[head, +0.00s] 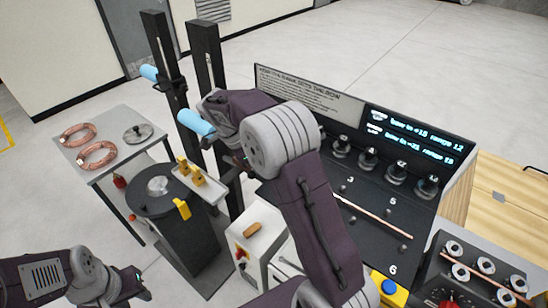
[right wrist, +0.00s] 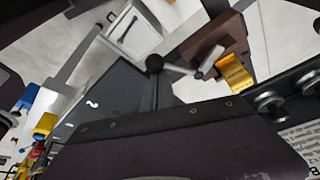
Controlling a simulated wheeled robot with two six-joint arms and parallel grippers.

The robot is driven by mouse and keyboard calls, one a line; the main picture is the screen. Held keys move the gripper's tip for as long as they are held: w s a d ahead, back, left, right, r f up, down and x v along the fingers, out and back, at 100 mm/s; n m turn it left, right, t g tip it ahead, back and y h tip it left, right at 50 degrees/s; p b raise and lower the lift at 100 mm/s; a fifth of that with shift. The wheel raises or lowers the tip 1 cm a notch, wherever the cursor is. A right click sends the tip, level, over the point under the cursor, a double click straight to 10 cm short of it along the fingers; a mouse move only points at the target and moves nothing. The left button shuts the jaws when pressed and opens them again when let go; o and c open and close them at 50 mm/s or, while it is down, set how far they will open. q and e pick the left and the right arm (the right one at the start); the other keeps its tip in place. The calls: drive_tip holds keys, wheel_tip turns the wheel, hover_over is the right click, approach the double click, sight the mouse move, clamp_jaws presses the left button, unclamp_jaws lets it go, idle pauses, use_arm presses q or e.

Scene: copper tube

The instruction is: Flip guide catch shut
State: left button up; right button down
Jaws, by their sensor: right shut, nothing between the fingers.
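Yellow catch-like parts (head: 190,171) stand on a light plate beside the dark posts in the head view. A separate yellow tab (head: 182,208) hangs at the rim of the round black stand. I cannot tell which of these is the guide catch. In the right wrist view a yellow piece (right wrist: 235,72) sits against a brown block. My right gripper (head: 239,160) is shut and empty, mostly hidden behind its own arm, close to the right of the plate. My left gripper (head: 142,285) is low at the left, away from the yellow parts; its finger gap is unclear.
Two dark posts (head: 205,70) with light blue rollers (head: 196,123) rise behind the plate. A grey table (head: 115,150) with copper coils (head: 97,155) is at left. A black panel (head: 370,215) carries a copper tube (head: 362,207) at right. Open floor lies behind.

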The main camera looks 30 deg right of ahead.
drive_tip(key=a+m+p, duration=0.1)
drive_tip(key=m, duration=0.1)
drive_tip(key=w+m+g+p, duration=0.1)
drive_tip(key=m, duration=0.1)
drive_tip(key=shift+w+a+r, duration=0.15)
drive_tip(key=shift+a, duration=0.25)
drive_tip(key=shift+w+a+m+p, duration=0.3)
drive_tip(key=shift+w+a+p, duration=0.15)
drive_tip(key=shift+p, duration=0.1)
